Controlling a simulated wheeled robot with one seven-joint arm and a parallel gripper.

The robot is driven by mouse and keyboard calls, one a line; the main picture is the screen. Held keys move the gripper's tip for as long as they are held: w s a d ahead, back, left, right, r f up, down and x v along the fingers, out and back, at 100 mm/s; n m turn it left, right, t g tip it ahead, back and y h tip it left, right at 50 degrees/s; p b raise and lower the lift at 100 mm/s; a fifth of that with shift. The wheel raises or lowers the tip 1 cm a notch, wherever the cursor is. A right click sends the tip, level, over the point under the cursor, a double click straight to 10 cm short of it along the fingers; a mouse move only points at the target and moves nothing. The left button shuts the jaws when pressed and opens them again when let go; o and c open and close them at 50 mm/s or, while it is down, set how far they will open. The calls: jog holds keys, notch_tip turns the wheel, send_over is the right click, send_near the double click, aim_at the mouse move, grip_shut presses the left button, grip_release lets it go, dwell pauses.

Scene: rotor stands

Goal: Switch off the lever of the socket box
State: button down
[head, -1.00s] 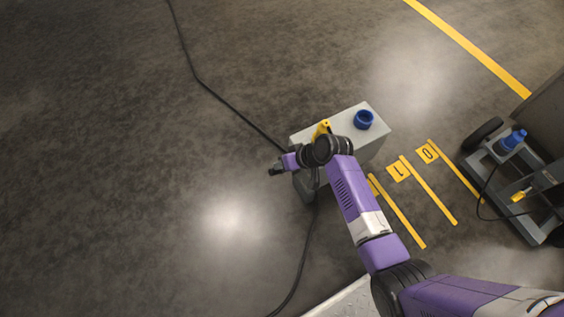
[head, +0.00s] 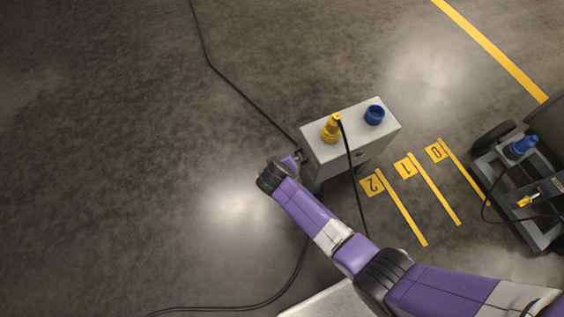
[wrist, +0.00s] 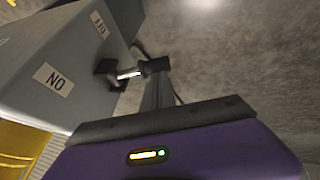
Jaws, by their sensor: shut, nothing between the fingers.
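The socket box (head: 345,158) is a grey box on the floor with a yellow plug (head: 331,129) in its top and a blue socket (head: 374,115) beside it. The lever (wrist: 108,72), dark with a bright metal rod, sticks out at the box's side. My gripper (wrist: 155,66) is shut and empty, its tip right at the lever's rod end; whether they touch I cannot tell. In the head view my gripper (head: 298,157) is at the box's left end.
A black cable (head: 348,165) runs from the yellow plug down past the box's front, and another (head: 245,110) crosses the floor behind. Yellow numbered floor marks (head: 405,165) and a grey cart (head: 520,190) lie to the right. The floor at left is clear.

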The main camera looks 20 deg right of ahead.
jog(key=shift+f+b, duration=0.45)
jog(key=shift+f, duration=0.35)
jog(key=shift+f, duration=0.1)
jog(key=shift+s, duration=0.1)
